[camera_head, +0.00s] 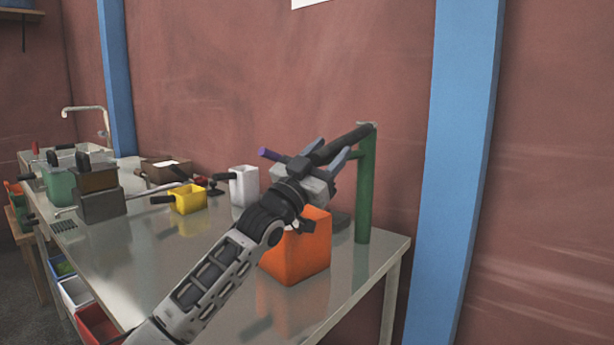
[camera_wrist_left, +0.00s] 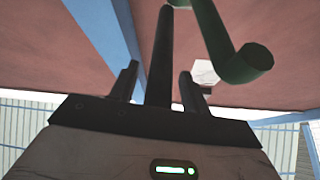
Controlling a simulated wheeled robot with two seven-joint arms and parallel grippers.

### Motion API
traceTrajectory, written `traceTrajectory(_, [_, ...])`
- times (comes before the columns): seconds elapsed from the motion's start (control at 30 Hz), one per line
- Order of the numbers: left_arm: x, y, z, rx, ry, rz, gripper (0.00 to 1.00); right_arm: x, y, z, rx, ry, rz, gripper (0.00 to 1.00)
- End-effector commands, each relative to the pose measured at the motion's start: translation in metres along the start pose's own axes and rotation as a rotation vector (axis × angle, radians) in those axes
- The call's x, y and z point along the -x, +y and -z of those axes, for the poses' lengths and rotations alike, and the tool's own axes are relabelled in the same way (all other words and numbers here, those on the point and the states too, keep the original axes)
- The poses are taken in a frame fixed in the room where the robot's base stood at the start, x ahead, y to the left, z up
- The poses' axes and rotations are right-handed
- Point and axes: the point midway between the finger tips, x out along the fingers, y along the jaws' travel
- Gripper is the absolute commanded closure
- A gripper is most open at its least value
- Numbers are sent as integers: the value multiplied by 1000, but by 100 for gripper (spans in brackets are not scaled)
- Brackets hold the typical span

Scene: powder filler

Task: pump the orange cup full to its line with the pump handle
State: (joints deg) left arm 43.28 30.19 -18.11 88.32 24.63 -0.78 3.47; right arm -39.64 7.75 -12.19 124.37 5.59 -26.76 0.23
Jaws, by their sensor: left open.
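The orange cup (camera_head: 298,252) stands on the table under my left gripper, partly hidden by my arm; its inside and its line cannot be seen. A green pump post (camera_head: 365,195) stands just right of it. The dark pump handle (camera_head: 350,138) slopes down leftward from the post's top. My left gripper (camera_head: 330,151) is open, with its fingers on either side of the handle. In the left wrist view the dark bar (camera_wrist_left: 163,55) runs between the two spread fingers, with a bent green pipe (camera_wrist_left: 232,50) at right. Whether the fingers touch the bar is unclear. My right gripper is out of view.
A purple rod end (camera_head: 269,154) shows left of my gripper. A white cup (camera_head: 244,186) and a yellow cup (camera_head: 188,199) stand behind and left. A grey box (camera_head: 101,205) and a green cup (camera_head: 60,188) are farther left. The metal table (camera_head: 160,260) has free room at its front.

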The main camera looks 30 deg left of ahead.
Motion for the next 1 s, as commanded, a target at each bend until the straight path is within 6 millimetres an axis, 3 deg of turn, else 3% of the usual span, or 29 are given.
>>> traceTrajectory(0.4, [96, 1, -4, -2, -4, -2, 53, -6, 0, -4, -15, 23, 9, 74])
traceTrajectory(0.6, [133, 1, -2, -1, -3, -2, 53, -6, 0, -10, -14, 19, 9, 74])
traceTrajectory(0.8, [150, 0, 0, 0, 1, -1, 53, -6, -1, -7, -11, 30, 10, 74])
traceTrajectory(1.0, [152, 0, 0, 0, 1, -1, 53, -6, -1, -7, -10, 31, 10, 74])
